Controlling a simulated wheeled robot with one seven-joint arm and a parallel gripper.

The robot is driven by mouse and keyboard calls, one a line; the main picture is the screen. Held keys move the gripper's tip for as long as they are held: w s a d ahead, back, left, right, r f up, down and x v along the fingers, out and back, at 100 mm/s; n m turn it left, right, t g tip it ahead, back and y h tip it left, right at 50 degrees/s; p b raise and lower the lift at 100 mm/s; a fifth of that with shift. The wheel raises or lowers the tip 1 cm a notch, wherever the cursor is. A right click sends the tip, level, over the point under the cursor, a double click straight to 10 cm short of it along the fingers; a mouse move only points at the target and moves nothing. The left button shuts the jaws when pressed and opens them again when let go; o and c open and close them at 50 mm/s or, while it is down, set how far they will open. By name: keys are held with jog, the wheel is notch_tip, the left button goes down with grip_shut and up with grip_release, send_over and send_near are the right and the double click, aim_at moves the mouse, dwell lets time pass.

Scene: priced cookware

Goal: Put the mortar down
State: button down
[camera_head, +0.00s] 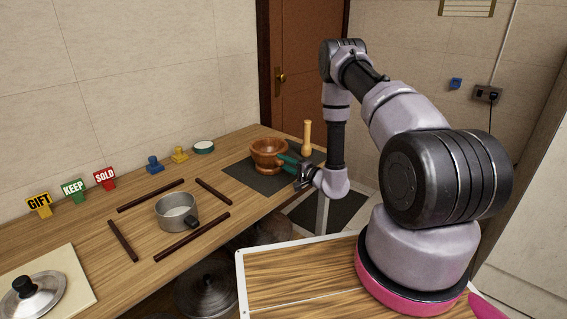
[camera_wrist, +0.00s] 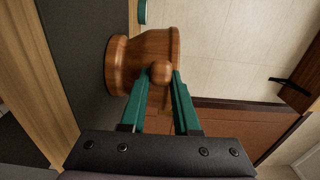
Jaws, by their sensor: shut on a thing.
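The mortar (camera_head: 268,150) is a brown wooden bowl with a foot and a round side knob. It is upright over the dark mat (camera_head: 243,178) at the far end of the counter; I cannot tell whether its foot touches the mat. My gripper (camera_head: 286,163) comes from the right with green fingers shut on the mortar's knob. In the wrist view the mortar (camera_wrist: 150,48) lies sideways in the picture, and my gripper (camera_wrist: 162,82) has the knob between its fingertips.
A wooden pestle (camera_head: 307,139) stands upright just behind the mortar. GIFT, KEEP and SOLD signs stand by the wall. The counter's front edge is close to the mat.

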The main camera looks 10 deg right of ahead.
jog(key=c, duration=0.6)
grip_release()
jog(key=shift+f, duration=0.1)
jog(key=shift+c, duration=0.2)
